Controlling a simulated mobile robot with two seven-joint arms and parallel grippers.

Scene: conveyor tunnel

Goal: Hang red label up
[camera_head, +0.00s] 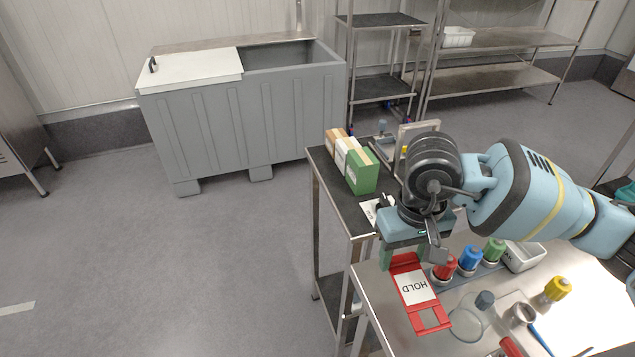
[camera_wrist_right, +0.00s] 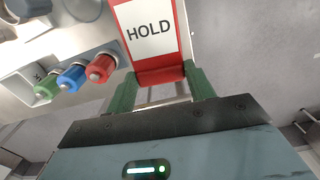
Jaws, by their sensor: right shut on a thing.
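The red label (camera_head: 411,283) has a white panel reading HOLD and a cut-out at its near end. My right gripper (camera_head: 402,256), with green fingers, is shut on its far end. In the right wrist view the gripper (camera_wrist_right: 163,95) has one finger on each side of the red label (camera_wrist_right: 159,75). The label extends away from the fingers, over or just above the left edge of the metal table; I cannot tell if it touches the surface. My left gripper is not in view.
Red (camera_head: 445,267), blue (camera_head: 470,259) and green (camera_head: 494,250) capped bottles stand in a row right of the label. A dark-topped cart (camera_head: 345,205) holds several boxes. Open floor (camera_head: 200,270) lies left.

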